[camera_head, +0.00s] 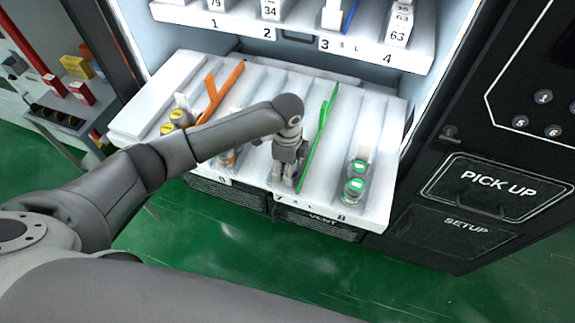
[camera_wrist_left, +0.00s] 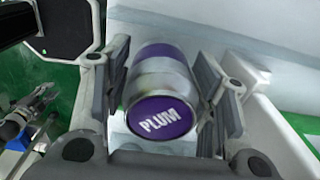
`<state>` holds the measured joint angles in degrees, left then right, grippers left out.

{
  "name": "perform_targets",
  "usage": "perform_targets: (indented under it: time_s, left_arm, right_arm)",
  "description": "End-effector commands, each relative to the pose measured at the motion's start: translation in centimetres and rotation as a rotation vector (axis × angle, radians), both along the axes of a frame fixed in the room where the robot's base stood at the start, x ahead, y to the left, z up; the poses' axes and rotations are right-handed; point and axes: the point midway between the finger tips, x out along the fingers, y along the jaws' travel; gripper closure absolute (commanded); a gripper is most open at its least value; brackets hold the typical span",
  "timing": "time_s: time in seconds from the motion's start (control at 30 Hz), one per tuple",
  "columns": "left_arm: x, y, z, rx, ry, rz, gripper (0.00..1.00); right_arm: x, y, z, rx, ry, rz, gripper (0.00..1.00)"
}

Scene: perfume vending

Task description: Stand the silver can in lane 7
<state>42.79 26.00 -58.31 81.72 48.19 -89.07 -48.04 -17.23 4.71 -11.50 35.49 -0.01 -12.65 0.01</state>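The silver can (camera_wrist_left: 163,88) has a purple lid marked PLUM and a purple band at its far end. In the left wrist view it sits between the two fingers of my left gripper (camera_wrist_left: 165,85), which press close on both sides. In the head view my left gripper (camera_head: 288,178) points down at the front of lane 7 (camera_head: 278,199), left of the green divider. There the fingers mostly hide the can. Whether its base touches the lane floor cannot be told. In the left wrist view my right gripper (camera_wrist_left: 28,117) hangs over the green floor, too small to judge.
The green divider (camera_head: 318,133) stands right of my gripper, with green-lidded bottles (camera_head: 354,187) in lane 8. An orange divider (camera_head: 219,93) and yellow-lidded bottles (camera_head: 178,118) are at the left. The upper shelf (camera_head: 290,40) overhangs the back. Lane 7 looks clear behind the gripper.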

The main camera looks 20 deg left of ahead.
Motion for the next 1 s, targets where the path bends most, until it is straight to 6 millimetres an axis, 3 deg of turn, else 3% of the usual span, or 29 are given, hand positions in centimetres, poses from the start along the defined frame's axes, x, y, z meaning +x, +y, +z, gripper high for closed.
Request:
perform_targets:
  time_s: [0.47,1.0]
  left_arm:
    - [0.1,0.0,0.6,0.0,-0.002,-0.001,0.33]
    - [0.0,0.0,10.6,-0.001,-0.002,-0.001,0.33]
  right_arm:
    - [0.0,0.0,0.0,0.0,-0.001,-0.001,0.68]
    - [0.1,0.3,-1.6,0.005,-0.002,-0.003,0.68]
